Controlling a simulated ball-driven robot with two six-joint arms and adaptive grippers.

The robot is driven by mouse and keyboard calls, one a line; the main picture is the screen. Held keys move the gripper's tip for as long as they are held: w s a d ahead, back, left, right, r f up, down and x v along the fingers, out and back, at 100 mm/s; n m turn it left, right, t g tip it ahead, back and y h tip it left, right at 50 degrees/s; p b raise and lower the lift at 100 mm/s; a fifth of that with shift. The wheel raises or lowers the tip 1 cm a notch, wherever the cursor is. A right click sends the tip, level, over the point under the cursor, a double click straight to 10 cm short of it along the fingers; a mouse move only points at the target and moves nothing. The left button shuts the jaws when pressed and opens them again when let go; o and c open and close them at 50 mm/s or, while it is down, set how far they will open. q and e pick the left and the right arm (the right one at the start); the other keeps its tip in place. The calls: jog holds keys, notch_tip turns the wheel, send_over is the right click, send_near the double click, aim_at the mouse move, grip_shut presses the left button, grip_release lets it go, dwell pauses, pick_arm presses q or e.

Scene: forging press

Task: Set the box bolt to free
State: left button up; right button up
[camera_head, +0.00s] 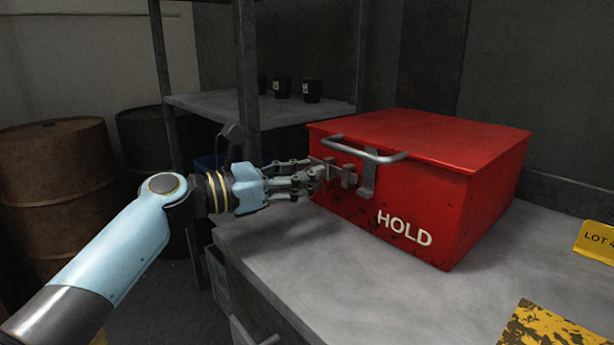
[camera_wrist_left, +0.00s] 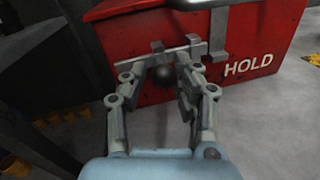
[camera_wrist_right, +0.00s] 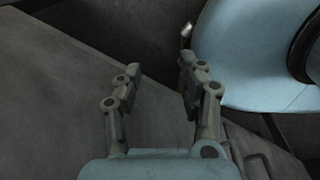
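The red box (camera_head: 450,165) marked HOLD stands on the grey bench, its lid down. Its bolt (camera_head: 347,175) is a grey metal bar with brackets on the left part of the front face, beside the lid handle (camera_head: 365,153). In the left wrist view the bolt's bar (camera_wrist_left: 180,55) shows, with a dark round knob (camera_wrist_left: 187,75) below it. My left gripper (camera_head: 312,174) is at the bolt, fingers apart with the knob seen between their tips; contact is unclear. My right gripper (camera_wrist_right: 158,75) is open and empty, seen only in its own wrist view.
A yellow LOT tag (camera_head: 595,241) and a worn yellow-black plate (camera_head: 548,325) lie on the bench (camera_head: 300,250) to the right. A shelf (camera_head: 245,107) with dark cups stands behind. Rusty and dark drums are at the left. Bench in front of the box is clear.

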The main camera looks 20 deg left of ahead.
pick_arm(q)
jog(key=o, duration=0.3)
jog(key=shift+a, duration=0.15)
jog(key=shift+o, duration=0.2)
jog(key=v, duration=1.2)
